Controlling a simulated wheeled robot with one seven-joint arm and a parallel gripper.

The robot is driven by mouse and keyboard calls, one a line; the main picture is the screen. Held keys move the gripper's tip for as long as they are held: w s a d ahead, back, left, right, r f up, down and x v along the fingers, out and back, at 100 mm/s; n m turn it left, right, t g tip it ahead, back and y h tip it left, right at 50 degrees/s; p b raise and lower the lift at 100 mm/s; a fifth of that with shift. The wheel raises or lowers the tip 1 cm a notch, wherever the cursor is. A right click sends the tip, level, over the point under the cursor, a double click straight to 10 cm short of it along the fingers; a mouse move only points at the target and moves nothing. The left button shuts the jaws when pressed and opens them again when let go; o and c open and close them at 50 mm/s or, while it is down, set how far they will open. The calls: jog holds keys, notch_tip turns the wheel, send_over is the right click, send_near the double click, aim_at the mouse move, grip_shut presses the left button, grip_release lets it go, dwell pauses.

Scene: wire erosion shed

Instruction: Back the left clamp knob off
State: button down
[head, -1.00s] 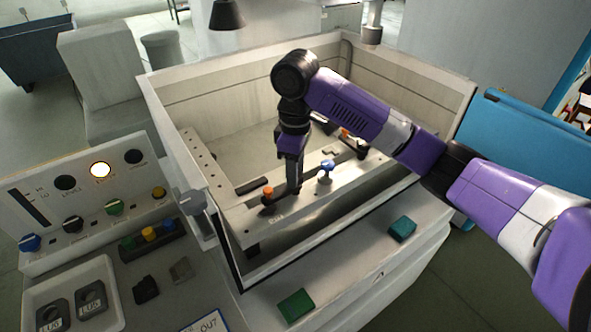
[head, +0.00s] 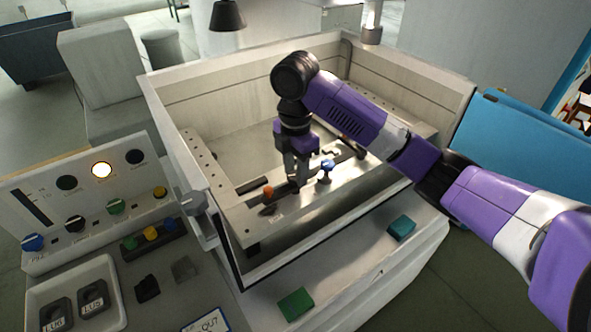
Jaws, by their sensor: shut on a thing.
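My gripper (head: 299,181) points straight down into the open machine tank and is shut at the left clamp on the front rail. The left clamp knob is mostly hidden between and behind the fingers, so I cannot see how far it is turned. An orange-topped piece (head: 267,191) of the left clamp stands just left of the fingers, apart from them. The dark clamp strap (head: 270,209) lies on the rail below it.
A blue-topped knob (head: 327,166) stands on the rail close to the right of my fingers. The tank wall (head: 180,148) surrounds the work area. A control panel (head: 88,210) with a lit lamp (head: 102,170) stands at left. Green (head: 295,304) and teal (head: 401,228) blocks lie in front.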

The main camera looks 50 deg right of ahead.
jog(key=shift+r+n, duration=0.1)
jog(key=shift+n, duration=1.8)
jog(key=c, duration=0.9)
grip_release()
jog(key=shift+r, duration=3.9)
jog(key=shift+s, duration=0.1)
